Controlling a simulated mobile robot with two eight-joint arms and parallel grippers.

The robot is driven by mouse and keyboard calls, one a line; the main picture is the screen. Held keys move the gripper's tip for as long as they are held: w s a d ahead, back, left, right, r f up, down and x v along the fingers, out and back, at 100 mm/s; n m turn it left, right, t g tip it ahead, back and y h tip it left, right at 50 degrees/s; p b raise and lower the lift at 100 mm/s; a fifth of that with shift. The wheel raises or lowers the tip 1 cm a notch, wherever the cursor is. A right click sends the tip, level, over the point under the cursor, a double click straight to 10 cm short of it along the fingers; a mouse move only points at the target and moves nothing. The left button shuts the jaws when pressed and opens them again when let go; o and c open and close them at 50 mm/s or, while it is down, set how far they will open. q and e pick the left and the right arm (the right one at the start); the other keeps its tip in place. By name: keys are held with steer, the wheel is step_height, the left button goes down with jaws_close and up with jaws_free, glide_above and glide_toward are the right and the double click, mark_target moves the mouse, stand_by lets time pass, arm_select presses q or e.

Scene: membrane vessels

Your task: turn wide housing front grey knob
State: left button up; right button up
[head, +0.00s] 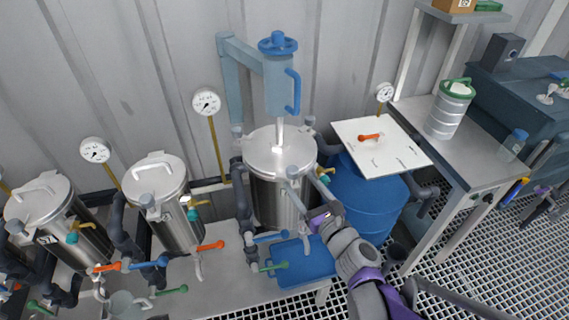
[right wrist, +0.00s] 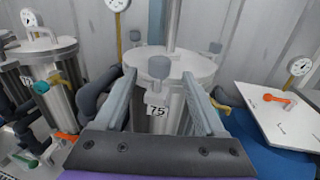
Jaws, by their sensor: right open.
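The wide housing (head: 270,190) is the large steel vessel with a round lid in the middle of the head view. Its front grey knob (head: 292,172) sits at the front edge of the lid; in the right wrist view the knob (right wrist: 159,67) stands upright above a "75" label. My right gripper (head: 304,182) is open, its fingers pointing at the housing's front. In the right wrist view the knob appears between the two fingertips (right wrist: 158,76); whether they touch it I cannot tell. My left gripper is not in view.
Two narrower steel vessels (head: 160,215) are on the left. A blue barrel (head: 365,200) with a white board (head: 380,147) on top is at the right. Pipes and coloured valve handles crowd the housing's base.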

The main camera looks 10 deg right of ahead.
mark_target(287, 164)
steer(key=x, duration=0.8)
steer(key=shift+w, duration=0.2)
jaws_close()
